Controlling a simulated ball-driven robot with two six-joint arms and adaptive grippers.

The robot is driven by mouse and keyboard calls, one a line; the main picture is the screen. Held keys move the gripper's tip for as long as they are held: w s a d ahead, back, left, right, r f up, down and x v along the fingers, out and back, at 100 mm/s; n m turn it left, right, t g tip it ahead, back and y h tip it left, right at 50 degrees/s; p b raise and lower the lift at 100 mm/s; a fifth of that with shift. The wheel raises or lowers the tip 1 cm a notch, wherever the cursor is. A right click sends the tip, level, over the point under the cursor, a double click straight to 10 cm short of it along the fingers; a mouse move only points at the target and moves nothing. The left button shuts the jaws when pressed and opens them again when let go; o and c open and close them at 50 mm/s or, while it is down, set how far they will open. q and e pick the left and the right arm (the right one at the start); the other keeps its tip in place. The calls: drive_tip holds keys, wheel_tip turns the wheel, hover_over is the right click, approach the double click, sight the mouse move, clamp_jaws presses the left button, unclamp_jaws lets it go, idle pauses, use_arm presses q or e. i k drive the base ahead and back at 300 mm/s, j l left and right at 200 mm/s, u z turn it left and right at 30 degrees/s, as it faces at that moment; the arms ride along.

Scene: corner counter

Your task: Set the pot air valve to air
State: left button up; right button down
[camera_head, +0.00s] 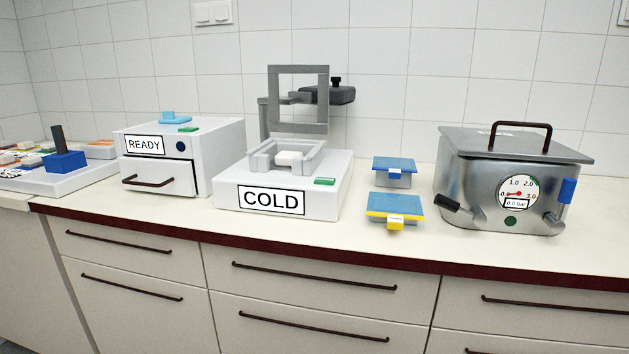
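The pot (470,180) is a metal vessel with a flat lid and a dark brown lid handle (520,124), standing at the right of the counter. Its lid looks shut. A round gauge (518,192) on its front has the red needle near zero and reads 0.0 bar. A lever with a black grip (446,202) sticks out at the pot's front left, tilted. A blue upright handle (567,190) stands on a metal fitting at its right. I cannot tell which one is the air valve, and no air label is legible. Neither gripper is in view.
A white device labelled COLD (228,200) with a raised grey frame, a READY box (216,142) and a tray (88,177) of coloured pieces stand further left. Counter in front of the pot is clear.

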sight(554, 221)
drive_tip(key=z, duration=1.25)
